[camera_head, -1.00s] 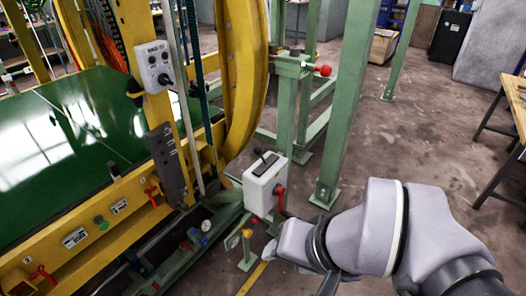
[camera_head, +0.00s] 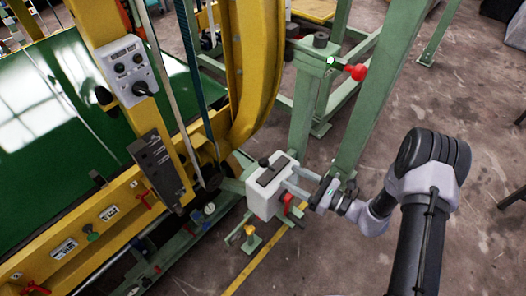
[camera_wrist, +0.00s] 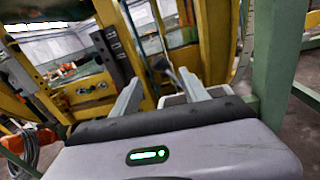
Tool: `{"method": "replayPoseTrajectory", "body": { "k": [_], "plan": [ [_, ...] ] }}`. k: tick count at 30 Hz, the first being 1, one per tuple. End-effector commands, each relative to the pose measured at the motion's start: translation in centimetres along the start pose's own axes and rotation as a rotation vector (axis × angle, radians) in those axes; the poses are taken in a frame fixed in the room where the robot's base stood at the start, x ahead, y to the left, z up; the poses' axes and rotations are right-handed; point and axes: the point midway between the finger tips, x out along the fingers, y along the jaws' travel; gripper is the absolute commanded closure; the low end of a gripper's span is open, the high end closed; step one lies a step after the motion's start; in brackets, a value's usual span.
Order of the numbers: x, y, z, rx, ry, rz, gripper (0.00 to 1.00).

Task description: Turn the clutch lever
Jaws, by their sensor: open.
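A pale grey control box (camera_head: 262,196) stands on the green base beside the yellow ring frame. A red lever (camera_head: 288,204) sits on its right side, and a black part lies on its top. A red-knobbed handle (camera_head: 355,72) sticks out from a green post behind it. No readable label tells which one is the clutch lever. My gripper (camera_head: 291,179) is open, its two fingers pointing left at the box's right side, just above the red lever. Contact cannot be told. The wrist view shows both spread fingers of my gripper (camera_wrist: 160,88), with the pale box (camera_wrist: 215,92) partly hidden behind the right finger.
A yellow post carries a grey switch panel (camera_head: 129,71) at the left. A dark upright plate (camera_head: 156,167) is below it. A green post (camera_head: 375,95) rises close behind my gripper. A small yellow-topped stand (camera_head: 250,237) is below the box. Open floor lies at the right.

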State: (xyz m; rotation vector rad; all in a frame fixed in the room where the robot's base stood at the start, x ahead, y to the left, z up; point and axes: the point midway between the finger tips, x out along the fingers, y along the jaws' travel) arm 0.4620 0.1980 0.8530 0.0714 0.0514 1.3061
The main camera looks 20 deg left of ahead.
Motion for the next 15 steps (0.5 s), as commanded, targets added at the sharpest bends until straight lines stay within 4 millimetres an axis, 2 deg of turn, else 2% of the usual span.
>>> {"method": "replayPoseTrajectory", "body": {
  "k": [1, 6, 12, 15],
  "plan": [
    [1.5, 0.1, -0.3, -0.003, 0.001, 0.007, 0.47],
    [6.6, 0.2, -0.3, -0.003, 0.000, 0.007, 0.47],
    [11.3, 0.2, -0.3, -0.003, 0.001, 0.007, 0.47],
    [12.8, 0.1, -0.2, -0.003, 0.001, 0.005, 0.47]
  ]
}}
